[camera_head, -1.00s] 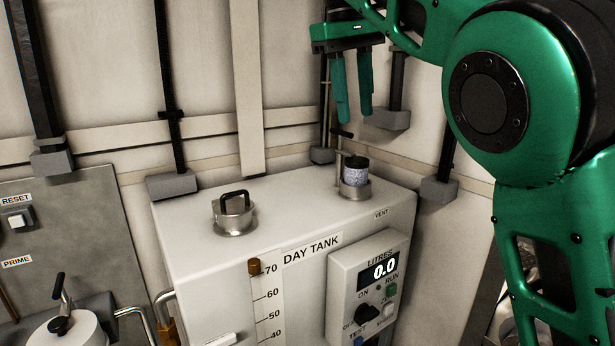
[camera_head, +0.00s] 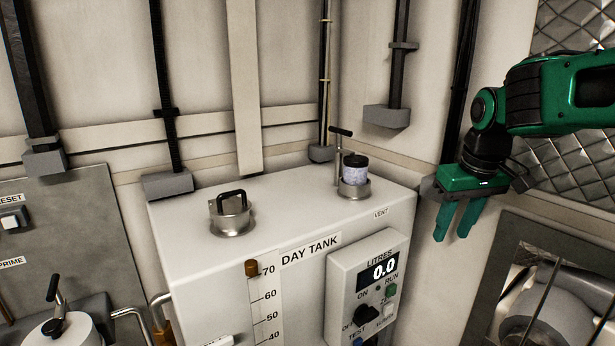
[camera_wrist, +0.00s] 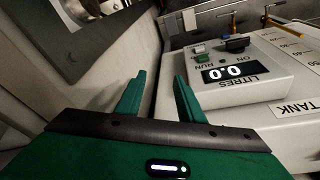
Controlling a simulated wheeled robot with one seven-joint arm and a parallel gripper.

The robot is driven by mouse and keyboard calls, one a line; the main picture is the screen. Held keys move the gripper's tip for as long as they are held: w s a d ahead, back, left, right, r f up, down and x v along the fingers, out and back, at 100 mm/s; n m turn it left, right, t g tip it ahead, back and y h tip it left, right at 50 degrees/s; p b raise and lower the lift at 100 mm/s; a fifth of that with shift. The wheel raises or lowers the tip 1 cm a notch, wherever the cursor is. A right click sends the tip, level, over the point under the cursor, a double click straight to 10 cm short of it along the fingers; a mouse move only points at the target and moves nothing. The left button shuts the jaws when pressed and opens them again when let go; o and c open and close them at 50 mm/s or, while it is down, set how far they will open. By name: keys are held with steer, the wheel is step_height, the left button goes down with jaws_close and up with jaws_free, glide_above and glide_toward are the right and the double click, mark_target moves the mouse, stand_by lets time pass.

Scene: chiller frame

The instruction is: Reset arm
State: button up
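My green arm reaches in from the right in the head view. My gripper (camera_head: 455,222) hangs to the right of the day tank (camera_head: 190,240), with its fingers pointing down. It also shows in the wrist view (camera_wrist: 158,92), where its two fingers stand apart with nothing between them. The gripper is clear of the tank and touches nothing that I can see.
A control box (camera_head: 341,290) reading 0.0 litres is on the tank's front. A capped filler (camera_head: 232,214) and a vent with a dark-topped cylinder (camera_head: 355,175) stand on top. A caged opening (camera_head: 545,290) lies below my arm at right.

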steer(key=s+f+m+t, duration=0.2)
steer(key=s+f, duration=0.8)
steer(key=s+d+m+g, duration=0.2)
steer(key=s+d, duration=0.3)
steer(key=s, duration=0.3)
steer(key=s+d+f+m+g, duration=0.1)
steer(key=s+d+m+g, duration=0.1)
steer(key=s+d+m, duration=0.2)
steer(key=s+d, duration=0.2)
steer(key=s, duration=0.2)
steer(key=shift+s+f+g, duration=0.2)
steer(key=shift+f+g, duration=0.1)
steer(key=shift+g, duration=0.1)
